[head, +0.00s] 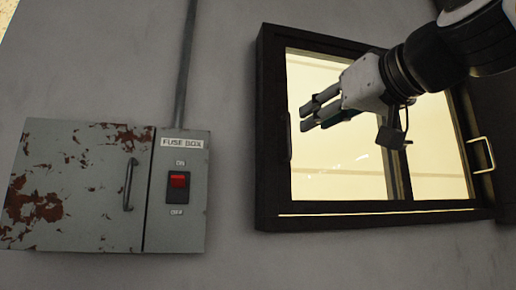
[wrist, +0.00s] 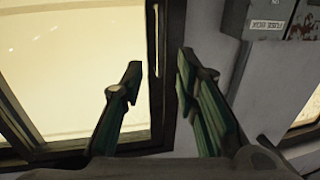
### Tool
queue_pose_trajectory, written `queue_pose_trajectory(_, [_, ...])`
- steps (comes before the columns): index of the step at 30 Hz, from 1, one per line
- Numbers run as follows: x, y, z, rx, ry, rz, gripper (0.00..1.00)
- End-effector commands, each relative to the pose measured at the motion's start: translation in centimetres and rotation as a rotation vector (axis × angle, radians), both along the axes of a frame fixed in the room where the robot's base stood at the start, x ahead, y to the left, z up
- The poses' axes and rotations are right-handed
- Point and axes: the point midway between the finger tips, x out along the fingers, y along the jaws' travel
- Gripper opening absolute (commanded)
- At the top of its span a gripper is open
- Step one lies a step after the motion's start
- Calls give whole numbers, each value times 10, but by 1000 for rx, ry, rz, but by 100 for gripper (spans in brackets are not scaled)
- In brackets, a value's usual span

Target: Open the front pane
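A window with a black frame (head: 272,215) and pale, bright panes is set in the wall. Its larger left pane (head: 330,170) ends at a dark upright bar (head: 398,180), with a narrower strip of pane to the right. A slim handle (head: 289,135) runs along the left edge, and a pale bracket handle (head: 481,155) stands out at the right edge. My gripper (head: 304,117) is in front of the left pane, fingers pointing left toward the left edge. In the wrist view, my gripper (wrist: 158,66) is open and empty, with the dark window frame (wrist: 170,30) behind the gap. Contact is not visible.
A grey, rust-stained fuse box (head: 75,190) with a handle and a red switch (head: 179,181) is on the wall left of the window. A conduit (head: 185,65) rises above it. Bare wall lies between box and window.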

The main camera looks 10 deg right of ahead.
Motion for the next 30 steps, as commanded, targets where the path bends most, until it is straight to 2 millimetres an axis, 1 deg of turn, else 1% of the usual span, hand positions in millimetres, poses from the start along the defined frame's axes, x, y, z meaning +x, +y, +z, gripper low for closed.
queue_pose_trajectory(1, [12, 3, 0, 1, 4, 1, 28])
queue_pose_trajectory(9, [63, 13, -1, 0, 4, 1, 28])
queue_pose_trajectory(15, [90, 18, 0, 1, 2, 0, 28])
queue_pose_trajectory(18, [98, 20, 0, 1, 2, 1, 28])
queue_pose_trajectory(21, [102, 21, 0, 1, 1, 1, 28])
queue_pose_trajectory(29, [103, 21, 0, 1, 1, 1, 28])
queue_pose_trajectory(30, [103, 21, 0, 1, 1, 1, 24])
